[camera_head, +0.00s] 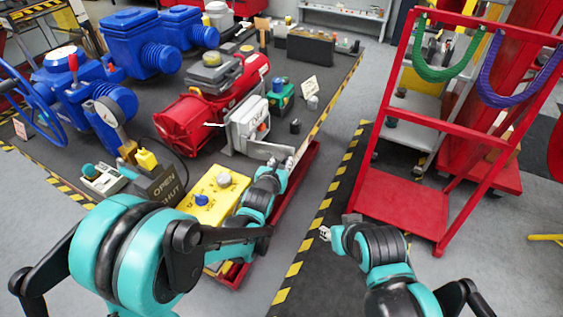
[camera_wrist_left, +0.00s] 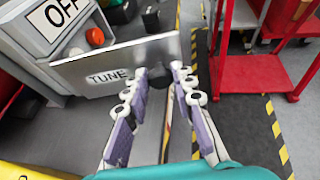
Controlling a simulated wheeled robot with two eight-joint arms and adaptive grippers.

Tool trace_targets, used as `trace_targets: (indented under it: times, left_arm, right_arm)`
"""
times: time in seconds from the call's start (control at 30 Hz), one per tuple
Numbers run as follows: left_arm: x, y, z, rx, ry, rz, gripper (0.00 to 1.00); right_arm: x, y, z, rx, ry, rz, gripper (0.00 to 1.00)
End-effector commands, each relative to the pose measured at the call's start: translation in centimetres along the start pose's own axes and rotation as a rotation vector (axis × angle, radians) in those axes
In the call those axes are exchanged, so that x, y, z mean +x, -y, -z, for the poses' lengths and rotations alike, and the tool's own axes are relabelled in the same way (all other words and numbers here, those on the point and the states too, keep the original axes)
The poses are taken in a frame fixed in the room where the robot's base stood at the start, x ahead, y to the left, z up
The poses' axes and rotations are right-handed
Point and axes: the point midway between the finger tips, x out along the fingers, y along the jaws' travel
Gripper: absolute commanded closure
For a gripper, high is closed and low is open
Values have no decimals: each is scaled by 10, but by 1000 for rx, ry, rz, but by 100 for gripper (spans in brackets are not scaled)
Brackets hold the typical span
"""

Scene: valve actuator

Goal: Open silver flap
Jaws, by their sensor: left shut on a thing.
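The silver flap (camera_wrist_left: 120,66) is a flat metal plate marked TUNE in the left wrist view. It stands out from the front of a grey box (camera_head: 246,124) on the table, and it also shows in the head view (camera_head: 262,150). My left gripper (camera_wrist_left: 159,74) is shut on the flap's outer end, with a dark round piece between the fingers. The fingers hide that end of the flap. In the head view my left gripper (camera_head: 287,163) is at the flap's right end. My right gripper (camera_head: 325,233) is over the floor, away from the flap; its fingers are too small to judge.
A yellow box (camera_head: 217,194) with knobs lies under my left arm. A red motor (camera_head: 188,122) stands behind, with blue valves (camera_head: 130,45) at the back left. The striped floor beside the table is clear.

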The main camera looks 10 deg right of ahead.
Motion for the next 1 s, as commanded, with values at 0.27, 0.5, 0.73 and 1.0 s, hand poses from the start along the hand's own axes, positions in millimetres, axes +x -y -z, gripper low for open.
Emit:
trace_targets:
  times: [0.27,0.5,0.73,1.0]
  left_arm:
    - [0,0,0,1,0,-1,65]
    - [0,0,0,1,0,-1,53]
    - [-8,0,0,0,0,0,53]
    - [-60,0,0,1,0,0,53]
  right_arm:
    - [0,0,0,0,0,0,60]
    - [0,0,0,0,0,0,60]
    - [0,0,0,0,0,0,60]
    - [0,0,0,0,0,0,60]
